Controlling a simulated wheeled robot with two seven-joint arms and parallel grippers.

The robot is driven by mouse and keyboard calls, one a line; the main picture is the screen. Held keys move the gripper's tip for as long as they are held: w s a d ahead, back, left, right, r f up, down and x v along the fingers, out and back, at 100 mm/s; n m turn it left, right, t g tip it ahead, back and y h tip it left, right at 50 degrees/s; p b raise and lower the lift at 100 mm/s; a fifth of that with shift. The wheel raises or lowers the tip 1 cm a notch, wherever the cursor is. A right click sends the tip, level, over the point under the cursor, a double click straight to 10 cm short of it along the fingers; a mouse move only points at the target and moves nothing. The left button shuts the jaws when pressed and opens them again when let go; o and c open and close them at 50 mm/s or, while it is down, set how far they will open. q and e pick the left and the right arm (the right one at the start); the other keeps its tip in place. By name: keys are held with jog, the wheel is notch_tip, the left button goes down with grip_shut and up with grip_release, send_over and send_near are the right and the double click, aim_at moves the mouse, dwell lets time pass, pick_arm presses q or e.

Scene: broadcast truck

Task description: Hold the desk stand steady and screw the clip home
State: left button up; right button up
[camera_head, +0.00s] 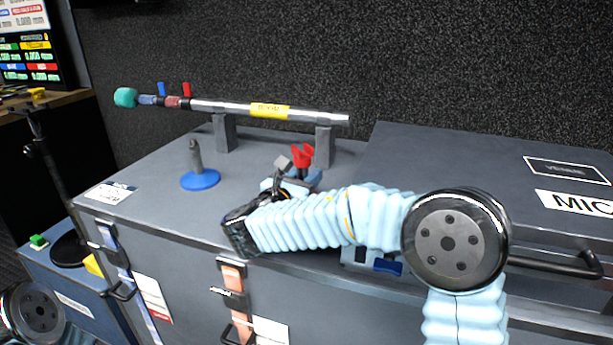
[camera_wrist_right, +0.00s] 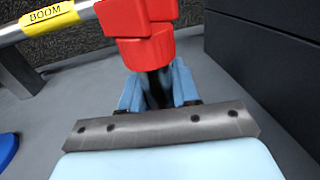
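The desk stand (camera_head: 195,160), a grey post on a round blue base, stands upright on the grey case top, with nothing touching it. The red clip (camera_head: 302,155) stands to its right, with a dark stem below it. My right gripper (camera_head: 296,178) reaches in low beside the clip. In the right wrist view the red clip (camera_wrist_right: 146,45) rises just beyond the blue fingertips (camera_wrist_right: 157,88), and the dark stem shows between them. Whether the fingers press on the stem is unclear. What the clip stands on is mostly hidden. My left gripper is out of the picture; only part of its arm shows at lower left.
A boom pole (camera_head: 230,105) with a yellow label lies across two grey supports (camera_head: 225,133) behind the stand. A raised case (camera_head: 470,160) bounds the right side. The case top around the stand is clear. A dark speckled wall closes the back.

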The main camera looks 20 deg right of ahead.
jog(key=o, duration=0.5)
jog(key=shift+c, duration=0.2)
jog(key=shift+r, duration=0.25)
jog(key=b+v, duration=0.1)
jog(key=v, duration=1.1)
jog(key=shift+f, duration=0.1)
jog(key=shift+a, duration=0.1)
